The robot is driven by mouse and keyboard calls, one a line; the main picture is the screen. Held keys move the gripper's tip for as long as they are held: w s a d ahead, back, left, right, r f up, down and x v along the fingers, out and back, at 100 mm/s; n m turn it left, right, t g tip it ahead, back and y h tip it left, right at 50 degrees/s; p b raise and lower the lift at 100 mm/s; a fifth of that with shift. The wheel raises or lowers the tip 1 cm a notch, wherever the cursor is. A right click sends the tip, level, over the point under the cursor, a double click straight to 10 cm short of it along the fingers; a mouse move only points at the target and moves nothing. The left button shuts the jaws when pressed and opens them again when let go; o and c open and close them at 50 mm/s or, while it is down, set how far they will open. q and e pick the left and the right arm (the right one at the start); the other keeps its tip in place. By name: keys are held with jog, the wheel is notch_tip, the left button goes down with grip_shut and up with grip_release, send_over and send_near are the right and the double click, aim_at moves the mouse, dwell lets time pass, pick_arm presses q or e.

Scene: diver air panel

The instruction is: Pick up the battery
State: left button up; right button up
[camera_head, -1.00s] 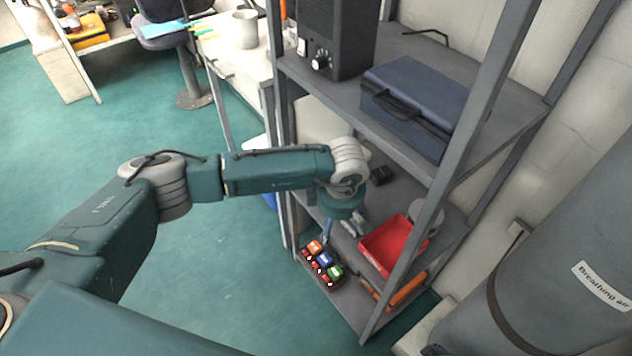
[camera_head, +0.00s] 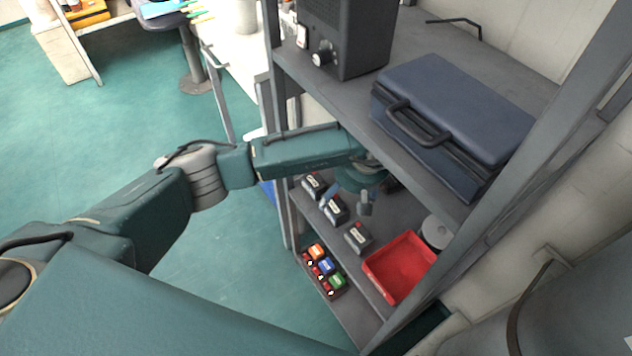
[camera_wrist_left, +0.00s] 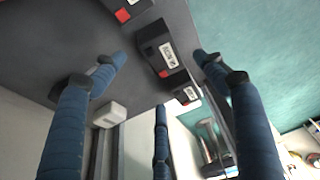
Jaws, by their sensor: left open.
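Three dark batteries with white labels and red patches stand in a row on the middle shelf: one at the back left (camera_head: 313,185), one in the middle (camera_head: 335,209) and one nearer the front (camera_head: 357,237). My left gripper (camera_head: 349,200) is open and empty, above the shelf at the middle battery. In the left wrist view, one battery (camera_wrist_left: 166,58) lies between the spread blue fingers of the gripper (camera_wrist_left: 160,62). Another battery (camera_wrist_left: 130,8) shows at the top edge and a smaller-looking one (camera_wrist_left: 186,95) beyond. I cannot tell any finger contact. My right gripper is not in view.
A red tray (camera_head: 402,266) and a grey round item (camera_head: 436,232) are right of the batteries. The upper shelf holds a blue case (camera_head: 455,115) and a black box with a knob (camera_head: 345,40), close above my arm. Coloured blocks (camera_head: 325,267) sit on the lower shelf.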

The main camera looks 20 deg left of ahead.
aim_at(319, 179)
pick_arm(q)
jog(key=w+a, duration=0.1)
jog(key=a, duration=0.1)
jog(key=w+a, duration=0.3)
jog(key=shift+a, duration=0.3)
jog(key=shift+w+a, duration=0.3)
jog(key=shift+a, duration=0.15)
jog(key=x, duration=0.5)
jog(key=shift+d+b, duration=0.15)
jog(key=shift+b, duration=0.2)
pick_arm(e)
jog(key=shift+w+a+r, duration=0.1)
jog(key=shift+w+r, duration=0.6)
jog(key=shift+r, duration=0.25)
pick_arm(q)
jog(key=c, duration=1.6)
jog(key=shift+s+r, duration=0.1)
jog(key=shift+r, duration=0.05)
